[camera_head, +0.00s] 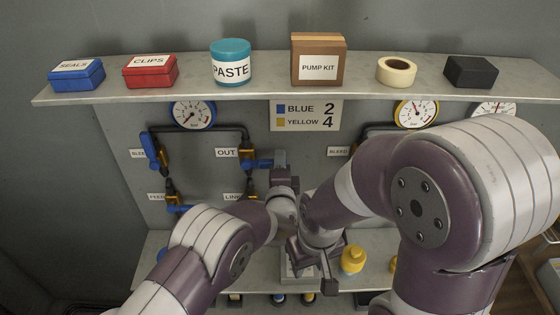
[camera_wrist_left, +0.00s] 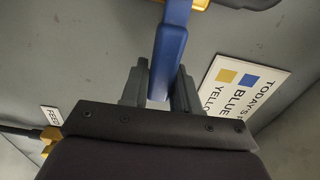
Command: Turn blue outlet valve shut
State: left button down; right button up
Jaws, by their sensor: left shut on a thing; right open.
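The blue outlet valve handle (camera_head: 261,163) sits beside the OUT label (camera_head: 227,153) and points right, roughly level. My left gripper (camera_head: 280,163) is shut on the handle's free end. In the left wrist view the blue handle (camera_wrist_left: 168,48) runs between the two fingers of my left gripper (camera_wrist_left: 159,88). My right gripper (camera_head: 312,264) is open over the lower shelf, below and right of the valve, partly hidden by its own wrist.
A blue bleed handle (camera_head: 151,151) stands upright at left. A blue feed handle (camera_head: 180,208) lies level below it. A gauge (camera_head: 193,113) and a BLUE 2, YELLOW 4 sign (camera_head: 305,115) are above. A yellow knob (camera_head: 352,259) stands near my right gripper.

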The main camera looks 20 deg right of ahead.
pick_arm(q)
jog(key=shift+f, duration=0.3)
jog(key=c, duration=0.9)
grip_release()
